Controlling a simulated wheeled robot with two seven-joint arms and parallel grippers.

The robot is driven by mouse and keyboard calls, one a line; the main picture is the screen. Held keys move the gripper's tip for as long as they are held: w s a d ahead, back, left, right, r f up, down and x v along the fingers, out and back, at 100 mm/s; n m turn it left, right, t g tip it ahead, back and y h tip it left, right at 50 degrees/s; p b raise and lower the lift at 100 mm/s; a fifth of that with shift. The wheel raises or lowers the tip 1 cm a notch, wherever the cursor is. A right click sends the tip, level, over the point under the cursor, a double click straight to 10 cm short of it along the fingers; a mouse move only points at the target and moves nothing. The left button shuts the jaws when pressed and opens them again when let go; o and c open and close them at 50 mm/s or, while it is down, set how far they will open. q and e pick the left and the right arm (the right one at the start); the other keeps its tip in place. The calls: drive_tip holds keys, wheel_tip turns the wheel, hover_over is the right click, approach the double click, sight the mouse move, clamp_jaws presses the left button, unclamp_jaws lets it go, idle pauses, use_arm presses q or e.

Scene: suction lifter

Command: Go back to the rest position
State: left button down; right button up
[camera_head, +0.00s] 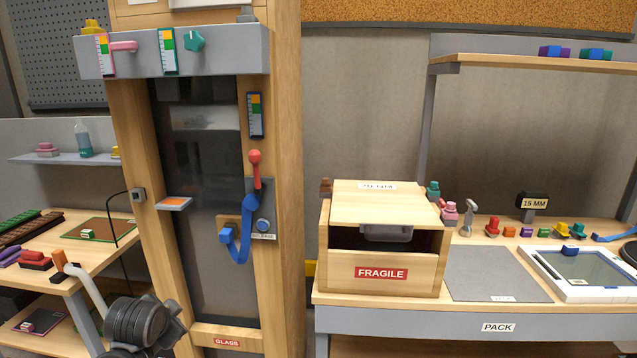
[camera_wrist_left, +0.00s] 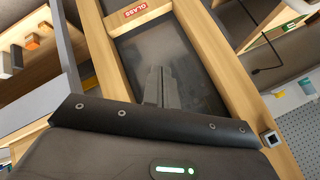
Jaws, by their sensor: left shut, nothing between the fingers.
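My left gripper (camera_wrist_left: 160,88) shows in the left wrist view with its two grey fingers together and nothing between them. Behind the fingers is the dark glass panel (camera_wrist_left: 195,65) in its wooden frame, with the red GLASS label at the top. The picture is turned, so the label looks tilted. I cannot make out the left fingertips in the head view. My right gripper is in neither view.
The wooden frame (camera_head: 285,190) carries a red-knobbed lever (camera_head: 255,168) and a blue strap (camera_head: 245,235). Right of it, a FRAGILE box (camera_head: 430,273) stands on the PACK bench (camera_head: 425,322). A left bench (camera_head: 95,260) holds coloured pieces. A dark ribbed shape (camera_head: 140,325) fills the lower left.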

use_arm(q)
drive_tip(key=s+d+f+n+g, duration=0.2)
drive_tip(key=s+d+f, duration=0.2)
drive_tip(key=s+f, duration=1.05)
drive_tip(key=s+d+f+n+g+h, duration=0.1)
drive_tip(key=s+d+f+n+g, duration=0.1)
drive_tip(key=s, duration=0.9)
drive_tip(key=s+d+f+n+g+h, duration=0.1)
drive_tip(key=s+d+f, duration=0.15)
drive_tip(key=s, duration=0.75)
wheel_tip(320, 180, down, 26)
drive_tip(key=s+g, duration=0.1)
drive_tip(key=s, duration=0.1)
drive_tip(key=s+a+f+g, duration=0.1)
drive_tip(key=s+a+f, duration=0.1)
drive_tip(key=s+f, duration=1.3)
drive_tip(key=shift+s+a+g, duration=0.15)
drive_tip(key=shift+s+g, duration=0.15)
drive_tip(key=shift+s, duration=0.3)
drive_tip(key=shift+f, duration=0.1)
